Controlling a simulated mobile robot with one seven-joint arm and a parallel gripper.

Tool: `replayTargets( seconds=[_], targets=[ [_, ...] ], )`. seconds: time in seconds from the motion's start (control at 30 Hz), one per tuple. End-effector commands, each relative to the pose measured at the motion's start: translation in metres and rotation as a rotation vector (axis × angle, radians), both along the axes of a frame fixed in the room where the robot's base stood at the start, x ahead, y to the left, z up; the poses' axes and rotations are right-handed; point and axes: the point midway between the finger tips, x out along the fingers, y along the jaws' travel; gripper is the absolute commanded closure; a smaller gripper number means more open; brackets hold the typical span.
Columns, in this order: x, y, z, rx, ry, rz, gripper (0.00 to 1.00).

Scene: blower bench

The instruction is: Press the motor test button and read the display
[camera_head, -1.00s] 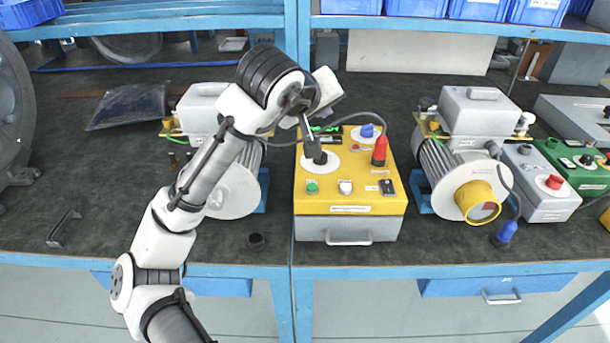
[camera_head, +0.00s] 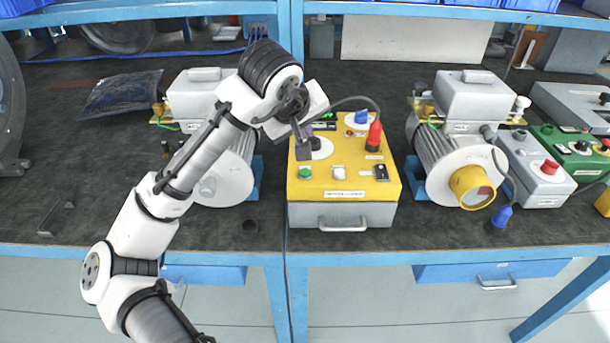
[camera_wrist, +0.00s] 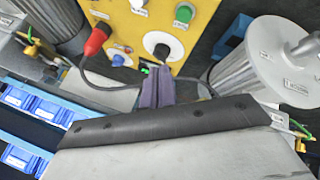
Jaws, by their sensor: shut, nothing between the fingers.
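The yellow-topped test box (camera_head: 330,190) stands on the bench in the head view. Its front row has a green button (camera_head: 305,173), a white button (camera_head: 339,173) and a black switch (camera_head: 381,173). Their labels are too small to read. A black knob on a white dial (camera_head: 324,153) sits behind the green button. The display (camera_head: 326,115) glows green, partly hidden by my arm; its reading is not legible. My gripper (camera_head: 303,150) is shut and empty, above the box's left side by the dial. In the wrist view its fingers (camera_wrist: 157,88) point towards the dial (camera_wrist: 165,46), the green button (camera_wrist: 184,13) beyond.
A red plug (camera_head: 374,138) with a grey cable and a blue knob (camera_head: 361,118) stand on the box. Blower motors flank it at left (camera_head: 222,183) and right (camera_head: 458,165). The bench front is mostly clear.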

Motion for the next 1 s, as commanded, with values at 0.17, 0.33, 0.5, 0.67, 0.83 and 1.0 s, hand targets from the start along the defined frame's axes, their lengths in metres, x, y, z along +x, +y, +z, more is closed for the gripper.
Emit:
replayTargets(
  seconds=[0.17, 0.33, 0.5, 0.67, 0.83, 1.0],
  targets=[
    [0.000, 0.000, -0.032, 0.001, 0.000, 0.001, 1.00],
    [0.000, 0.000, -0.055, -0.001, 0.000, 0.000, 1.00],
    [0.000, 0.000, -0.069, -0.001, 0.000, -0.001, 1.00],
    [0.000, 0.000, -0.071, 0.000, -0.002, -0.001, 1.00],
    [0.000, 0.000, -0.070, 0.000, -0.002, -0.001, 1.00],
    [0.000, 0.000, -0.070, 0.000, -0.001, -0.001, 1.00]
  ],
)
